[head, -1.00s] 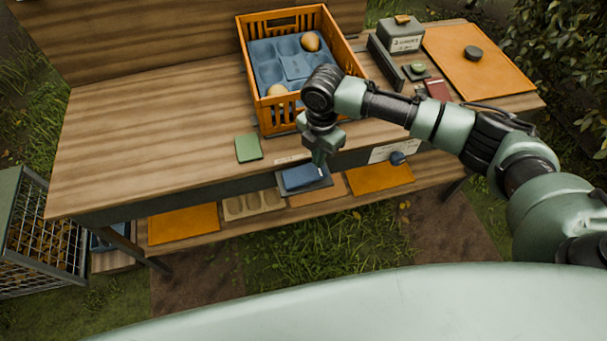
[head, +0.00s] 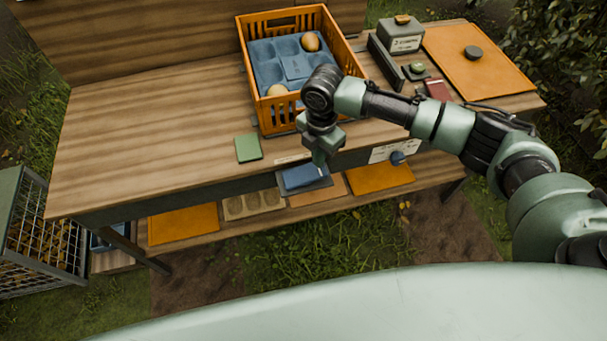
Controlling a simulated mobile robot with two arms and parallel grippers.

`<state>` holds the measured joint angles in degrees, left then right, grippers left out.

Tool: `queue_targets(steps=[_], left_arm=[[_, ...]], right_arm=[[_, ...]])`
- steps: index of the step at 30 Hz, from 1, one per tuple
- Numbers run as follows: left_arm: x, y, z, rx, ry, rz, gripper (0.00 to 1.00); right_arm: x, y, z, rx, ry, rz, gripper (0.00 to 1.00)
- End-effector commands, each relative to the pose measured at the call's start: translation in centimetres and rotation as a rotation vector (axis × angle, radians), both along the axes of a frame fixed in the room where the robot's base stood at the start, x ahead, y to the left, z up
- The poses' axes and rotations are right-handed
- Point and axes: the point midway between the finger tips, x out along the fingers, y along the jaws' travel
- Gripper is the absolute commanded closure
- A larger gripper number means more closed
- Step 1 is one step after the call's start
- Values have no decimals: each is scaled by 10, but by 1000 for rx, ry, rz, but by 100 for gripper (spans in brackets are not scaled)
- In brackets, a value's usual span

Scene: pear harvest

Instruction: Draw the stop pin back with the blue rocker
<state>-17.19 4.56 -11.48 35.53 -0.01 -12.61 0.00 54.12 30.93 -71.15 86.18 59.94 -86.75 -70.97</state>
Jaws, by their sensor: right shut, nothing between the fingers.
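The blue rocker (head: 300,177) is a flat blue paddle on a dark plate at the bench's front edge, below the small label. My right gripper (head: 319,162) points down at the rocker's right part. Its fingers are shut and empty, and their tips are at or very close to the rocker; I cannot tell if they touch. I cannot make out the stop pin. My left gripper is not in view.
An orange crate (head: 262,112) with a blue tray and pears stands behind my right gripper. A green pad (head: 248,148) lies left of it. A blue knob (head: 397,158) sits on the front edge to the right. The bench's left part (head: 150,140) is clear.

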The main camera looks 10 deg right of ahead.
Motion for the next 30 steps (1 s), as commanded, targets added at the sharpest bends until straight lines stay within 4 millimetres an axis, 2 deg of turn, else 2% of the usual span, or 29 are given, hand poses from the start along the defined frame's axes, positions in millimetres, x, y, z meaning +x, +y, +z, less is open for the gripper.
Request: queue_targets(steps=[30], left_arm=[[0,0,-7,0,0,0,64]], right_arm=[[0,0,-16,0,0,0,100]])
